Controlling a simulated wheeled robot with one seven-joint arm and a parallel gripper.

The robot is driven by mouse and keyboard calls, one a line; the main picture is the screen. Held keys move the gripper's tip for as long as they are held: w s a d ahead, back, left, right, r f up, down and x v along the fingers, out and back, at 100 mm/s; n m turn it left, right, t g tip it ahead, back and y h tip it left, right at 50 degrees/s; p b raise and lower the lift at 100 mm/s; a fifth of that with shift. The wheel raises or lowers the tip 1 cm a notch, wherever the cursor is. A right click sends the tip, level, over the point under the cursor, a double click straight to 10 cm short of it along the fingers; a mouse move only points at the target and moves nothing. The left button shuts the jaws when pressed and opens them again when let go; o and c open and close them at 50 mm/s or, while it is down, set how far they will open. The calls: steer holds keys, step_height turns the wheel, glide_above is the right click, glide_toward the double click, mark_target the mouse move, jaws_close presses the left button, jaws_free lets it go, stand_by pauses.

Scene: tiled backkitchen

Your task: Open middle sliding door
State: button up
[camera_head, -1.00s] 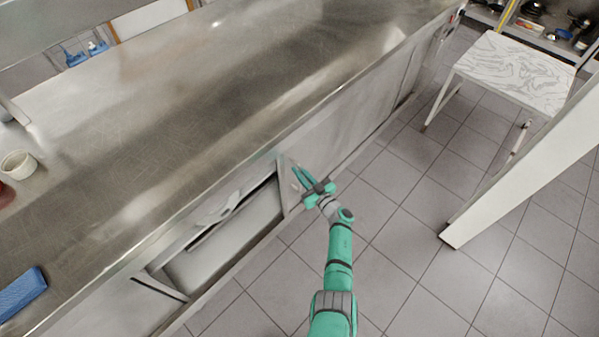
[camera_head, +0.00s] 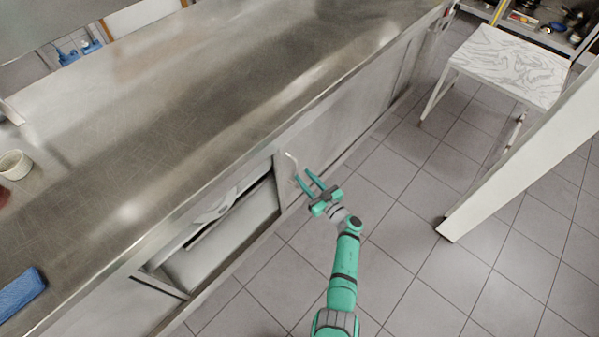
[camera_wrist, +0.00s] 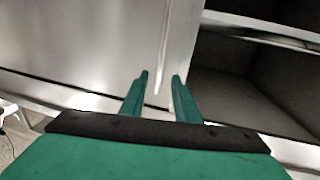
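The middle sliding door (camera_head: 335,130) is a grey metal panel in the counter front, right of an open compartment (camera_head: 220,240). A thin pale upright handle (camera_head: 291,161) is near its left edge. In the wrist view the door (camera_wrist: 90,45) fills the left, and the handle (camera_wrist: 163,50) runs down between the lines of my fingers. My green gripper (camera_head: 303,176) is in front of the handle, open, with nothing held. Its two fingertips also show in the wrist view (camera_wrist: 159,76), one on each side of the handle's line. I cannot tell whether they touch it.
The steel countertop (camera_head: 180,150) overhangs the doors. A blue cloth (camera_head: 20,290) and a white cup (camera_head: 15,164) are on it. A white-topped table (camera_head: 510,65) and a white slab-like piece (camera_head: 530,160) stand to the right. Tiled floor (camera_head: 400,200) lies clear in front of the counter.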

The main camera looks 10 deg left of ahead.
steer(key=shift+v, duration=2.15)
steer(key=shift+d, duration=0.1)
steer(key=s+a+r+m+t+h, duration=0.3)
steer(key=s+a+t, duration=0.1)
steer(key=s, duration=0.4)
steer(key=s+a+r+m+t+h, duration=0.3)
steer(key=s+a+r+m+t, duration=0.1)
steer(key=s, duration=0.4)
steer(key=s+d+r+m+g+h, duration=0.1)
steer(key=s+d+r, duration=0.3)
steer(key=s, duration=0.6)
steer(key=s+d+r+g+h, duration=0.2)
steer(key=s+d+r+h, duration=0.2)
steer(key=s, duration=0.6)
steer(key=s+d+r+m+g+h, duration=0.1)
steer(key=s+d+r+h, duration=0.1)
steer(key=s+d+r, duration=0.4)
steer(key=s, duration=0.4)
steer(key=shift+r+m+g, duration=0.2)
steer(key=shift+m+g, duration=0.1)
